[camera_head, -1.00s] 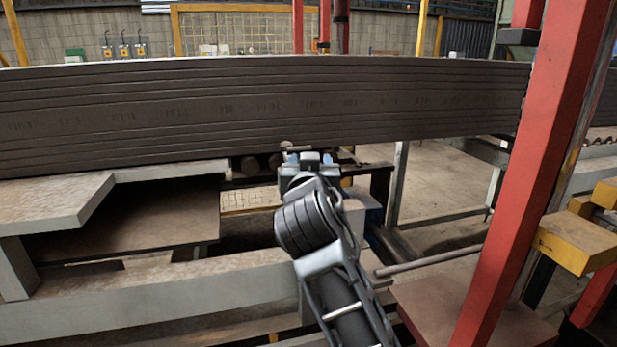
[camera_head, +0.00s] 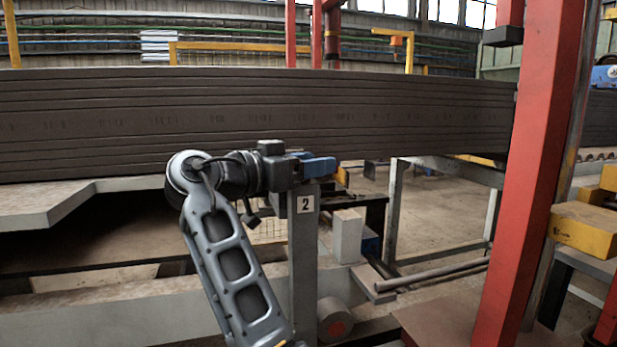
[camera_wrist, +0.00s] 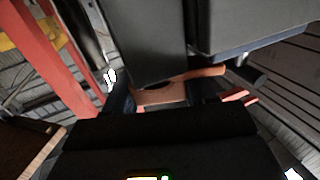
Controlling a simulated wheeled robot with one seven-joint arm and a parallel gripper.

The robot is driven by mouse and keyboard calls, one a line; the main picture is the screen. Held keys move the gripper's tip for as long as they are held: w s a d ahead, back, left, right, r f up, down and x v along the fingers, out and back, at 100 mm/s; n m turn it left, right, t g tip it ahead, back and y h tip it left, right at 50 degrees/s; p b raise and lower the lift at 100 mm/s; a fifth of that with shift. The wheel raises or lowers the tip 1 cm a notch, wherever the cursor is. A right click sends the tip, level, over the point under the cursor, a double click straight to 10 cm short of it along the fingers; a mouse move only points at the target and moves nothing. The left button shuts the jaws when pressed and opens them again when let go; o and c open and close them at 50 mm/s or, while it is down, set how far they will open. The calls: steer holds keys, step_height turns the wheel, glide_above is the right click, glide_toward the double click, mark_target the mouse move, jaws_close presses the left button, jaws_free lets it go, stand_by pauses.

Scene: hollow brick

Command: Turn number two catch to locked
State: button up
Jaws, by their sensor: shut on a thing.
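A grey post with a white "2" plate (camera_head: 305,204) stands near the middle of the head view. My gripper (camera_head: 319,166) is at the top of this post, pointing right, with its blue fingers showing. In the wrist view my gripper (camera_wrist: 165,94) is shut on the orange-brown handle of the number two catch (camera_wrist: 165,93), which lies between the dark fingers. A thin orange-brown part runs right from it. The head view hides the handle behind my gripper and wrist, and I cannot tell its angle.
A long stack of dark slabs (camera_head: 250,115) runs behind my gripper. A red column (camera_head: 525,190) stands to the right, with yellow blocks (camera_head: 585,235) beyond it. A pale block (camera_head: 348,235) and a metal bar (camera_head: 430,275) lie right of the post.

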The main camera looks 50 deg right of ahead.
steer(key=shift+s+a+m+g+y+b, duration=0.15)
steer(key=shift+m+g+y+b, duration=0.2)
steer(key=shift+m+g+y, duration=0.7)
steer(key=shift+s+d+m+g+y+b, duration=0.25)
steer(key=shift+m+g, duration=0.5)
steer(key=shift+g, duration=0.9)
steer(key=shift+w+a+f, duration=0.1)
steer(key=shift+a, duration=0.1)
steer(key=o, duration=1)
steer(key=shift+c, duration=0.2)
steer(key=v, duration=0.7)
steer(key=shift+w+a, duration=0.3)
